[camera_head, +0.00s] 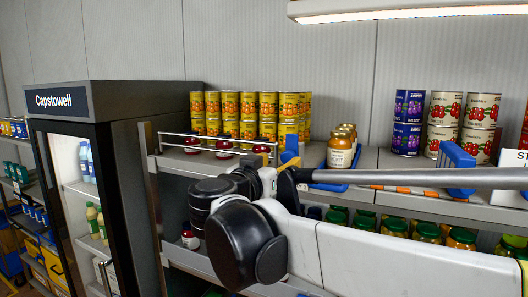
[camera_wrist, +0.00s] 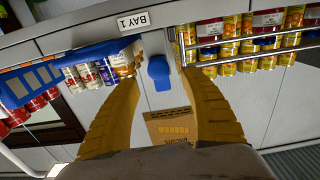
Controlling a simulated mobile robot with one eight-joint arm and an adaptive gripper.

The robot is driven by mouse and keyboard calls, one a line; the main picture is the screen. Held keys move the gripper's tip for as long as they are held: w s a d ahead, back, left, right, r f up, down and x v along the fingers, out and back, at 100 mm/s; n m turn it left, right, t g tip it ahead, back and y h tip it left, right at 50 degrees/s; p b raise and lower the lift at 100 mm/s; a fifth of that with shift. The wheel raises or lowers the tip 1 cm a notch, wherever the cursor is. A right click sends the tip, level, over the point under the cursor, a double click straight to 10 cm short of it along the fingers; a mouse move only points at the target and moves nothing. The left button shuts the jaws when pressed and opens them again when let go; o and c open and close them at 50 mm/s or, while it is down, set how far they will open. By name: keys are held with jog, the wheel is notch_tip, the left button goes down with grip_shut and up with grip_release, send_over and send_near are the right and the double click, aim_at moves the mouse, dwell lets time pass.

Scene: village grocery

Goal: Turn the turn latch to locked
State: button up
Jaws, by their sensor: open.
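In the wrist view a blue turn latch (camera_wrist: 159,72) sits on a pale upright panel just below the shelf edge. Its blue handle hangs down in the picture from a wider rounded top. My gripper (camera_wrist: 160,82) has its two yellow fingers spread, one on each side of the latch. The fingers look apart from the handle, with nothing held between them. No lock marking is readable near the latch.
A "BAY 1" sign (camera_wrist: 135,20) is close to the left finger. A metal rail (camera_wrist: 250,40) with cans and jars lies to the right. A cardboard box (camera_wrist: 172,127) is visible between the fingers. A dark fridge (camera_head: 100,130) stands left of the stocked shelf.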

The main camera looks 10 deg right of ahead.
aim_at(287, 157)
jog(key=p+x, duration=0.1)
jog(key=x, duration=0.5)
jog(key=shift+s, duration=0.1)
jog(key=c, duration=1.2)
